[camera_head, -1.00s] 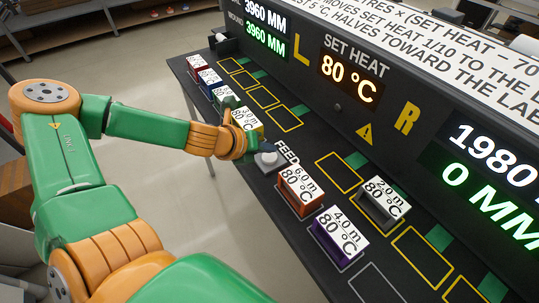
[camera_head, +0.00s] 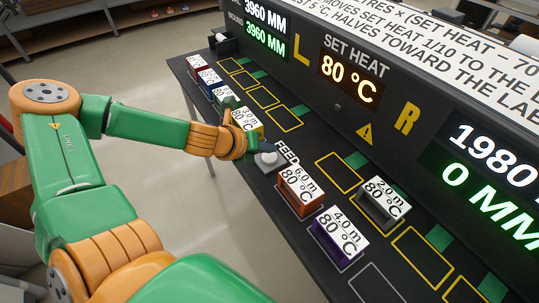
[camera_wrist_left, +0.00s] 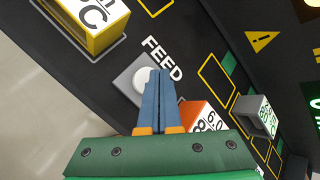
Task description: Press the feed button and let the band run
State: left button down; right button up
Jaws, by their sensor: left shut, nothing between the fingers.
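The feed button (camera_head: 266,158) is a pale round cap on a grey block beside the word FEED, near the front edge of the black bench. In the left wrist view the white button (camera_wrist_left: 144,79) shows partly behind the fingertips. My left gripper (camera_head: 257,147) is at the button in the head view; its blue fingers (camera_wrist_left: 157,73) are shut together and empty. I cannot tell whether the tips touch the button or whether it is pushed in. The left displays (camera_head: 266,38) read 3960 MM twice; the right display (camera_head: 488,200) reads 1980 above 0 MM. My right gripper is not in view.
Labelled blocks stand close by: a yellow one (camera_head: 246,121) left of the button, and orange (camera_head: 299,190), purple (camera_head: 338,240) and grey (camera_head: 381,203) ones to its right. The SET HEAT display (camera_head: 350,76) reads 80 °C.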

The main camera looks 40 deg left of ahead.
aim_at(267, 159)
pick_arm(q)
jog(key=shift+f, duration=0.1)
dwell(0.4)
jog(key=shift+f+b, duration=0.3)
jog(key=shift+b, duration=0.2)
jog(key=shift+f+b, duration=0.5)
jog(key=shift+b, duration=0.05)
dwell(0.4)
jog(key=shift+r+p, duration=0.9)
notch_tip(267, 159, up, 5)
jog(key=p, duration=0.5)
jog(key=shift+r, duration=0.15)
